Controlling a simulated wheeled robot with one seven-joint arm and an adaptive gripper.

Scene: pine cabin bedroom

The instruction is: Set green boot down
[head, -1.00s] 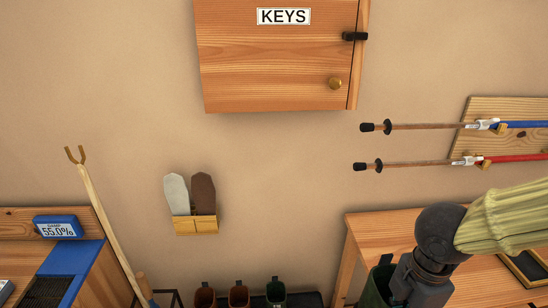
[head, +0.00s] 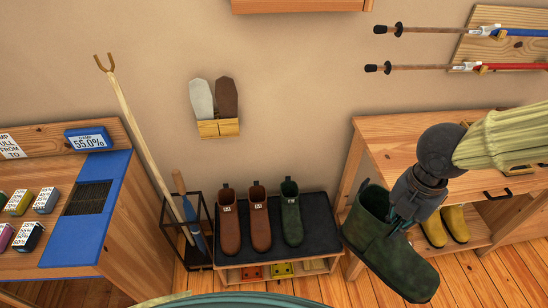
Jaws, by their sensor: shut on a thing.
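A dark green boot (head: 392,256) hangs in my gripper (head: 400,212) at the right of the head view, in front of the wooden bench. My gripper is shut on the boot's upper part near its opening; the fingertips are partly hidden. The boot's toe points down and to the right. A second green boot (head: 291,218) stands on a dark mat (head: 318,229) on a low wooden rack. Two brown boots, one at the left (head: 228,230) and one in the middle (head: 260,228), stand beside it. The mat is bare to the right of the standing green boot.
A wooden bench (head: 385,127) with yellow boots (head: 455,223) on its lower shelf stands at the right. A black stand (head: 197,243) holding a forked stick (head: 135,120) is left of the rack. A counter (head: 50,262) fills the left. A rounded teal edge (head: 250,299) shows at the bottom.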

